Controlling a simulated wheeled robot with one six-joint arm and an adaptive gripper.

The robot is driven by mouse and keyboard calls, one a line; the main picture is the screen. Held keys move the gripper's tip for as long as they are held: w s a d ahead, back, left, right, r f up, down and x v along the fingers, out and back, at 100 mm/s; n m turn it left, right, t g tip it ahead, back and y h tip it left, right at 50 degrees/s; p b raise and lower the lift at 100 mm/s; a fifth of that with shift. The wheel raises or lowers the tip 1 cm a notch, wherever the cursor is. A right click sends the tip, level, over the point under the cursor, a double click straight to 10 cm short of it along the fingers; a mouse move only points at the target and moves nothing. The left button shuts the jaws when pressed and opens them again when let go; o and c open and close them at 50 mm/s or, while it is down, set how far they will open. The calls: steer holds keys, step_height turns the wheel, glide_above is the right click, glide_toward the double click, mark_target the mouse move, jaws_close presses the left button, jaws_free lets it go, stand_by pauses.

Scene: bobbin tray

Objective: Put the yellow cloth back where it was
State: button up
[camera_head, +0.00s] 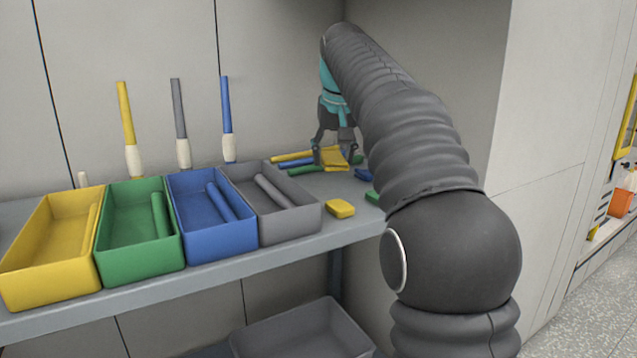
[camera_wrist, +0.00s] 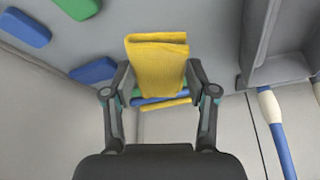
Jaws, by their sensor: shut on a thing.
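My gripper (camera_head: 335,150) is shut on the folded yellow cloth (camera_head: 335,160) near the back wall, over the right part of the shelf. In the wrist view the cloth (camera_wrist: 157,62) stands out between the two fingers of my gripper (camera_wrist: 158,80). Yellow (camera_head: 291,156), blue (camera_head: 296,163) and green (camera_head: 305,170) rods lie beside the cloth in the head view. In the wrist view the cloth partly covers the rods. I cannot tell whether the cloth touches the shelf (camera_head: 290,252) or the rods.
Yellow (camera_head: 40,275), green (camera_head: 140,260), blue (camera_head: 215,240) and grey (camera_head: 290,227) bins with rods stand on the left. Upright rods stand behind them. A yellow block (camera_head: 340,208) lies in front, with green (camera_head: 372,197) and blue (camera_head: 362,174) blocks right. A grey bin (camera_head: 300,335) is below.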

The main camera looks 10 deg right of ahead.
mark_target(318, 189)
steer(key=w+f, duration=0.1)
steer(key=w+a, duration=0.1)
steer(key=w+a+f, duration=0.1)
steer(key=shift+w+a+f, duration=0.25)
steer(key=shift+f, duration=0.05)
steer(key=shift+f+b, duration=1)
steer(key=shift+f, duration=1)
steer(key=shift+f, duration=0.15)
steer(key=o, duration=1.1)
steer(key=p+v, duration=0.4)
steer(key=v, duration=0.8)
